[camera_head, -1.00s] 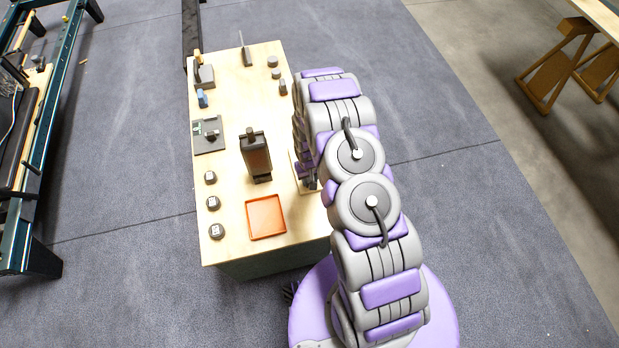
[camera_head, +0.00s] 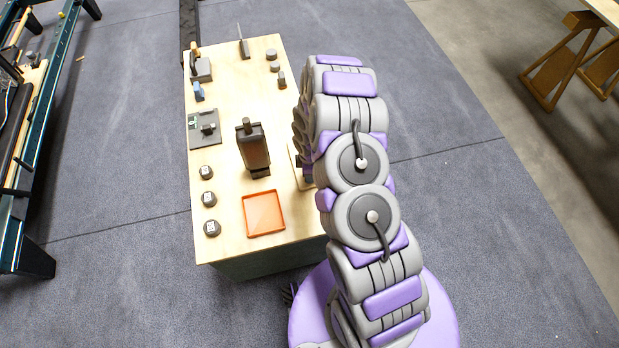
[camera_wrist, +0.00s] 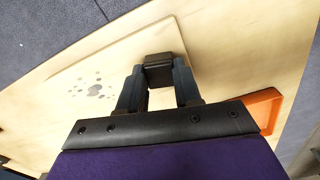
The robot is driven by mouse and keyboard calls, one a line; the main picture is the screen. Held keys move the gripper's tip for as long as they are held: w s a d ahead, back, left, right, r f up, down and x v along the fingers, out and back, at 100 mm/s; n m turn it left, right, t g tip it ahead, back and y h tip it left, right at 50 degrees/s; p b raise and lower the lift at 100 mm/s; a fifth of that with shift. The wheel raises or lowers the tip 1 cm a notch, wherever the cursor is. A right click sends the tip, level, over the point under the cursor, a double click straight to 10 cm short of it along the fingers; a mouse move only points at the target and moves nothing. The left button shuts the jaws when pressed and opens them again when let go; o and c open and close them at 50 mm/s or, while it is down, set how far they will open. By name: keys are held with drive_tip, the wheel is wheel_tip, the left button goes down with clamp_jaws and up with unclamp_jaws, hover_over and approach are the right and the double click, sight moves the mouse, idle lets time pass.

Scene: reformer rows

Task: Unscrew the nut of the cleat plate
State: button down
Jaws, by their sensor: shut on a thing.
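In the wrist view, my gripper (camera_wrist: 158,80) is shut on a dark, square-topped block (camera_wrist: 158,66), which I take to be the nut. One finger is on each side of it. The block is at the edge of a pale wooden board (camera_wrist: 120,62), which I take to be the cleat plate, with a cluster of dark round spots on its face. Whether the block still touches the board cannot be told. In the head view only a strip of the board (camera_head: 294,165) shows beside my arm. My arm hides the gripper and the block there.
An orange tray (camera_head: 246,218) lies at the table's near end. A dark upright device (camera_head: 254,152) stands behind it. Weights (camera_head: 208,199) line the left edge. More fixtures (camera_head: 203,127) stand farther back. The middle of the table (camera_head: 235,85) has free room.

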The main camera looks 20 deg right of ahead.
drive_tip(key=n, duration=0.2)
drive_tip(key=shift+f+n, duration=0.1)
drive_tip(key=shift+n, duration=0.3)
drive_tip(key=c, duration=1.2)
unclamp_jaws()
drive_tip(key=shift+c, duration=0.2)
drive_tip(key=o, duration=0.3)
drive_tip(key=shift+w+f, duration=0.1)
drive_tip(key=shift+o, duration=1.2)
drive_tip(key=shift+r, duration=0.25)
wheel_tip(320, 180, up, 24)
drive_tip(key=p, duration=0.7)
drive_tip(key=shift+p, duration=0.35)
drive_tip(key=shift+a, duration=0.1)
